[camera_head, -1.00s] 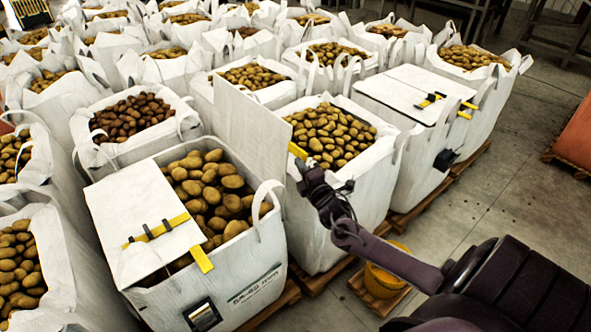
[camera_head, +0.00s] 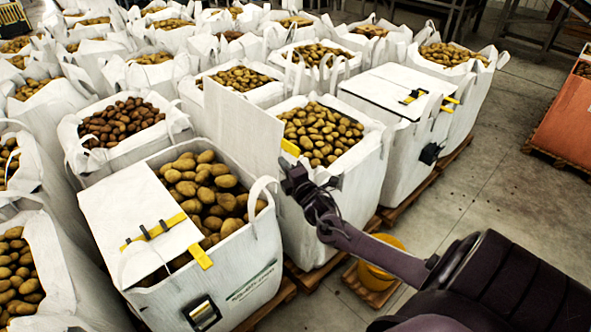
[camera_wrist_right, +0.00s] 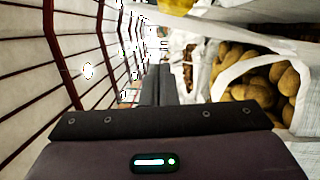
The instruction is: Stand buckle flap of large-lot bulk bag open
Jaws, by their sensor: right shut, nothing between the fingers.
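The large-lot bulk bag (camera_head: 222,290) stands in front, full of potatoes. One white flap (camera_head: 138,209) lies over its left part, with a yellow strap and black buckle (camera_head: 152,232) on it. Another white flap (camera_head: 243,128) stands upright at the bag's far right side, with a yellow tab (camera_head: 290,147) at its right edge. My right gripper (camera_head: 291,172) is shut and empty, close to that edge just below the tab; I cannot tell whether it touches. Its dark fingers show in the right wrist view (camera_wrist_right: 157,86). My left gripper is out of view.
Open potato bags crowd the left and back. A neighbouring bag (camera_head: 350,178) stands right behind the upright flap, and a lidded bag (camera_head: 387,150) is beyond it. Floor (camera_head: 500,165) is clear at right, before an orange bin (camera_head: 562,128).

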